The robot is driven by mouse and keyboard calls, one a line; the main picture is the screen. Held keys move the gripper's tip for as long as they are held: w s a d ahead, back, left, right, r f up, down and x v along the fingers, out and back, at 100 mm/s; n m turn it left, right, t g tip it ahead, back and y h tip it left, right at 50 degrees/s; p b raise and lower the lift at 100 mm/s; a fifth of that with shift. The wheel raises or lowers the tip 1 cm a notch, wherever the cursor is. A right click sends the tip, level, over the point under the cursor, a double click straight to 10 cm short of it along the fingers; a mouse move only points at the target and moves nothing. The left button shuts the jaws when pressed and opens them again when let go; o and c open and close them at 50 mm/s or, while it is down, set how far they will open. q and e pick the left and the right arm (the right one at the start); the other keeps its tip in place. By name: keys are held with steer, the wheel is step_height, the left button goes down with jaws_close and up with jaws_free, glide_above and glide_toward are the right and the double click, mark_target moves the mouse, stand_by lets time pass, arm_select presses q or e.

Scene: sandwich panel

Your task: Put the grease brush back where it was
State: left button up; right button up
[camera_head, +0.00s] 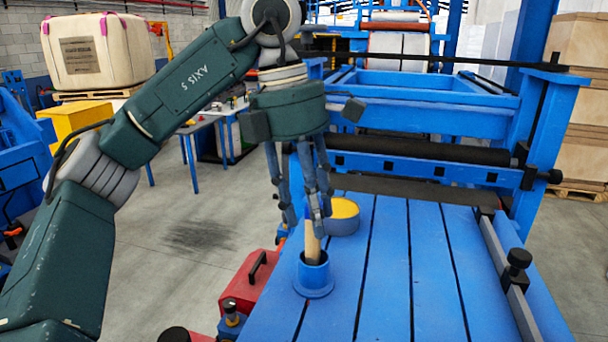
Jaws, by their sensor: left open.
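The grease brush (312,246) stands upright with its lower end inside a blue cup-shaped holder (314,279) on the blue slatted table. Its pale wooden handle shows above the rim; its lower end is hidden in the holder. My left gripper (308,212) hangs from above with its fingers pointing down. It is open, and its fingers are around or just above the top of the handle; I cannot tell if they touch it. A round tin of yellow grease (343,215) sits just behind the holder. My right gripper is not in view.
The blue slatted table (391,270) is clear to the right of the holder. A rail with a black knob (518,262) runs along its right side. Black rollers (425,150) and a blue frame stand behind. A red box (250,280) is left of the table.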

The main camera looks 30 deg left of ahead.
arm_select(q)
step_height(320, 180, up, 11)
steer(key=a, duration=0.2)
steer(key=shift+s, duration=0.35)
